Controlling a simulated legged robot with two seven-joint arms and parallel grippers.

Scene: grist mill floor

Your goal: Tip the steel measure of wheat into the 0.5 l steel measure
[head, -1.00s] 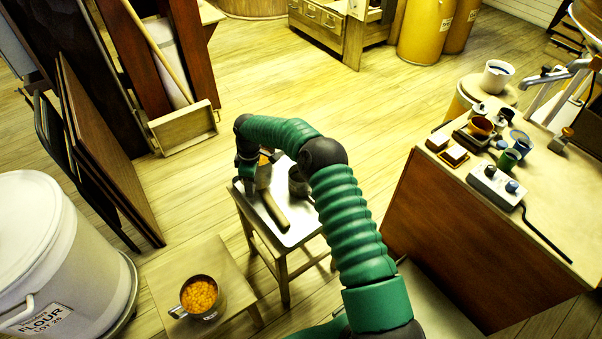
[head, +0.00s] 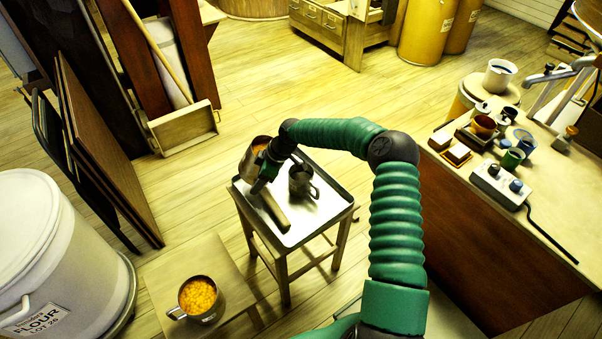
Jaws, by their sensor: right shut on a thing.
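My right gripper (head: 264,172) is shut on a steel measure (head: 249,161) with an orange-brown filling at its mouth, taken to be the wheat. That measure is at the back left of the metal-topped stand (head: 322,211) and looks somewhat tilted; whether it touches the top I cannot tell. My gripper partly covers it. A smaller steel measure with a handle (head: 303,181), seemingly the 0.5 l one, stands upright on the top just to the right, apart from the held one. Its inside looks dark. My left gripper is not in view.
A wooden-handled tool (head: 273,211) lies on the stand in front of the measures. Another steel measure (head: 200,300) full of orange grain stands on a low wooden stool (head: 165,265). A flour bin (head: 60,250) is at left, a cluttered bench (head: 545,200) at right.

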